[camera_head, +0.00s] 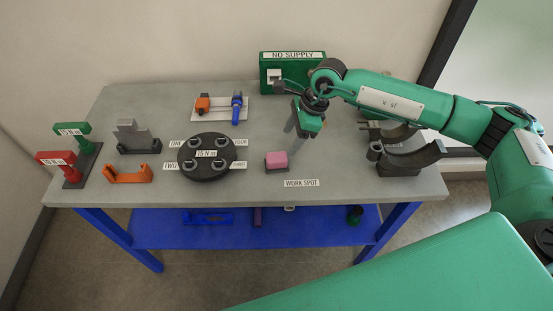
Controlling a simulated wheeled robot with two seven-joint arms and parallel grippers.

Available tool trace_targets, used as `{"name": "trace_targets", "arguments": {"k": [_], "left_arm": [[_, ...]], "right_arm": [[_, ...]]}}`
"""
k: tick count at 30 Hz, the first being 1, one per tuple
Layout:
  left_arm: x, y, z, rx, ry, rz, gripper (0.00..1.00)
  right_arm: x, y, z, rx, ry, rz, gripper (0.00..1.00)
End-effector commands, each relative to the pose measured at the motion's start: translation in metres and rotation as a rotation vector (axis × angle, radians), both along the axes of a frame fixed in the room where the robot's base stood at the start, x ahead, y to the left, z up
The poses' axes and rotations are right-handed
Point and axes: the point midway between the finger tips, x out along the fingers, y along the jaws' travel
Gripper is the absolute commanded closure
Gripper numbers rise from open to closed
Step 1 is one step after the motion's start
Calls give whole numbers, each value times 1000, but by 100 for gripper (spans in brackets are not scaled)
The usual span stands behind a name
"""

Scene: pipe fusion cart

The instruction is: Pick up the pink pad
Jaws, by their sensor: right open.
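The pink pad (277,156) sits on top of a small dark block on the grey table, right of the round black dial and above the "WORK SPOT" label. My right gripper (293,142) points down just behind and to the right of the pad. It is open and empty. Its fingers look apart from the pad, though their exact height above the table is hard to tell. My left gripper does not show.
The grey table (330,188) holds a round black dial (206,157), an orange bracket (127,174), red and green label stands (72,154), a white tool plate (219,113), dark curved clamps (410,158) and a green "NO SUPPLY" box (287,72). The front middle is clear.

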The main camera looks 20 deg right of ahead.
Motion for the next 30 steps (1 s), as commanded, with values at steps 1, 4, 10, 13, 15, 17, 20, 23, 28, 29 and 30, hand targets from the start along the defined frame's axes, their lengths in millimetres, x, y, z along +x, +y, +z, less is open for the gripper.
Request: {"name": "trace_targets", "arguments": {"k": [1, 4, 10, 13, 15, 17, 20, 23, 28, 29, 30], "left_arm": [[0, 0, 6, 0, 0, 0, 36], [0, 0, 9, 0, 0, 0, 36], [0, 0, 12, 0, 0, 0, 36], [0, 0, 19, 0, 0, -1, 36], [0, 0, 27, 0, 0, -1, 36], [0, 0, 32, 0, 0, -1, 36], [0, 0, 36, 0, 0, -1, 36], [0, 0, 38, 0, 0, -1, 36], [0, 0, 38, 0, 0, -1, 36], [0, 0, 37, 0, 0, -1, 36], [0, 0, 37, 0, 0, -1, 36]], "right_arm": [[0, 4, -8, 0, 3, 0, 38], [2, 11, -22, 1, 1, -1, 38], [3, 17, -37, 2, 1, 0, 38], [3, 22, -42, 2, 2, 0, 38], [3, 28, -49, 2, 2, 1, 38], [3, 32, -55, 3, 3, 0, 38], [4, 38, -70, 3, 3, -1, 38], [5, 41, -79, 2, 0, -2, 38], [6, 42, -83, 3, -1, 0, 38], [6, 42, -83, 3, -1, 0, 38], [5, 42, -83, 3, -1, 0, 38]]}}
